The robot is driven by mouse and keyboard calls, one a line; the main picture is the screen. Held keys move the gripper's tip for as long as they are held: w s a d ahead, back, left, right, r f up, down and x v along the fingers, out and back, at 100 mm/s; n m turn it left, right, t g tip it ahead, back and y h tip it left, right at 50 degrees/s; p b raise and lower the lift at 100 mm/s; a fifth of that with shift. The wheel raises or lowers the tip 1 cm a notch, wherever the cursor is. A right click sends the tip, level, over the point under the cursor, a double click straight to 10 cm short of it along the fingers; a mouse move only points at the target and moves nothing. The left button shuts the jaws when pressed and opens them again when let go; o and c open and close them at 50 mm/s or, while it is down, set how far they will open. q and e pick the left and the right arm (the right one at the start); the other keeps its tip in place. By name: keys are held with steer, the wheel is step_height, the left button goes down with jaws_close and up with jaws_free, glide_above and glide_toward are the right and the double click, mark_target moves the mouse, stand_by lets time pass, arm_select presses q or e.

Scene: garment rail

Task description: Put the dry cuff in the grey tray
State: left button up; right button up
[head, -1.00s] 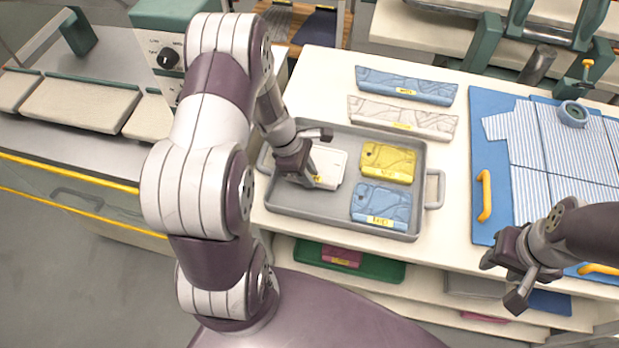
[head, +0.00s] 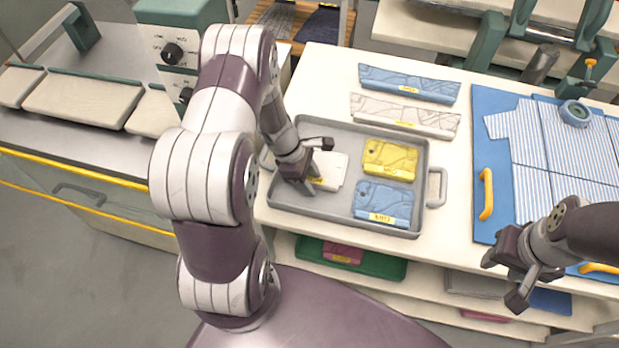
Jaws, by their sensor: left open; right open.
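The grey tray (head: 345,212) stands on the white table and holds a white piece (head: 334,166), a yellow piece (head: 390,158) and a blue piece (head: 380,196), each with a yellow label. The label words are too small to read surely, so I cannot tell which piece is the dry cuff. My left gripper (head: 314,166) is open at the left edge of the white piece and hides part of it. Whether it touches the piece I cannot tell. My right gripper (head: 502,282) is open and empty near the table's front edge, right of the tray.
A long blue piece (head: 410,80) and a long white piece (head: 402,114) lie behind the tray. A blue board (head: 484,150) with a striped shirt (head: 550,150) lies at right. A machine with a knob (head: 172,53) stands at left. Shelves are below the table.

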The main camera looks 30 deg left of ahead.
arm_select(q)
steer(key=v, duration=1.2)
steer(key=s+d+r+m+y, duration=0.2)
steer(key=s+d+r+m, duration=0.1)
steer(key=m, duration=0.7)
steer(key=s+d+r+m+y, duration=0.2)
steer(key=s+d+r+m, duration=0.2)
steer(key=m, duration=0.7)
steer(key=s+d, duration=0.1)
steer(key=d, duration=0.1)
steer(key=shift+d, duration=0.35)
